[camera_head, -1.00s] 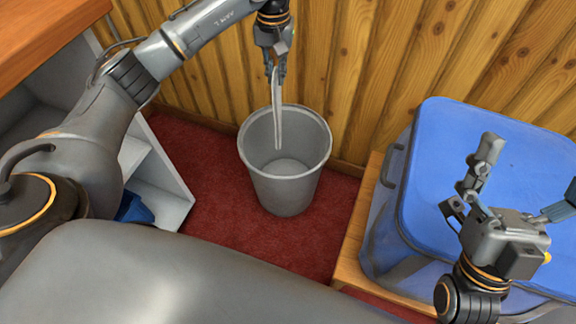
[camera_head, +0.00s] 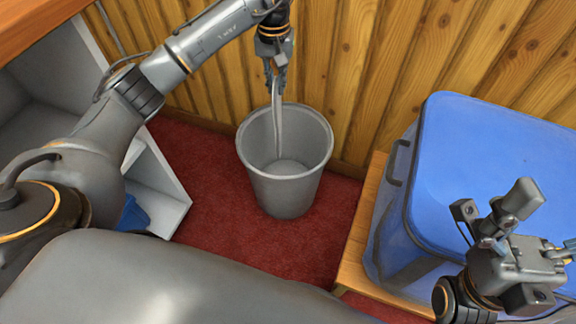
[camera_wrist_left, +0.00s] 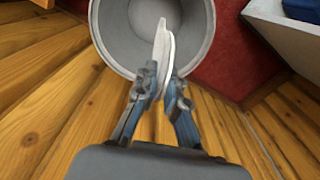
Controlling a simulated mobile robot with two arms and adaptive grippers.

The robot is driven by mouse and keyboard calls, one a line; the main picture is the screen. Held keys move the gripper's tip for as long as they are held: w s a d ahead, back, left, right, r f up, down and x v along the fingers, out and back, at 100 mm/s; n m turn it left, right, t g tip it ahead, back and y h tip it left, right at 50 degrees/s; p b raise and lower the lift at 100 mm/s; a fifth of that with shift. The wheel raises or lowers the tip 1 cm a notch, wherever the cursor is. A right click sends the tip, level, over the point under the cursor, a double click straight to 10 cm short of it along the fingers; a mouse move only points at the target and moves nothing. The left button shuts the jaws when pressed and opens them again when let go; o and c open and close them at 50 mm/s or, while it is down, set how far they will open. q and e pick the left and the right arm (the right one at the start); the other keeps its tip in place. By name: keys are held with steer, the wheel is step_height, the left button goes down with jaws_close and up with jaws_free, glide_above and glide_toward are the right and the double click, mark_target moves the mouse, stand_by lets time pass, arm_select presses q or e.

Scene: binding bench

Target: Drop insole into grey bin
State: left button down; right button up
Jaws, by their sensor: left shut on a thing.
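The grey bin (camera_head: 287,190) stands on the red floor against the wooden wall, open at the top. The insole (camera_head: 278,128) is a thin, pale grey piece hanging upright with its lower part inside the bin's mouth. My left gripper (camera_head: 274,84) is shut on the insole's upper end, just above the bin's back rim. In the left wrist view the insole (camera_wrist_left: 162,52) sits between the fingertips (camera_wrist_left: 161,84), over the opening of the bin (camera_wrist_left: 112,32). My right gripper (camera_head: 487,224) is in front of the blue container, with its fingers apart and nothing between them.
A large blue container (camera_head: 490,150) stands on a wooden platform (camera_head: 362,235) to the right of the bin. A white shelf unit (camera_head: 165,195) with a blue item (camera_head: 134,214) is at the left. Red carpet (camera_head: 225,240) is clear around the bin's front.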

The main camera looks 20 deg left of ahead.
arm_select(q)
steer(key=c, duration=1.3)
jaws_free()
steer(key=shift+c, duration=0.2)
step_height(320, 180, up, 12)
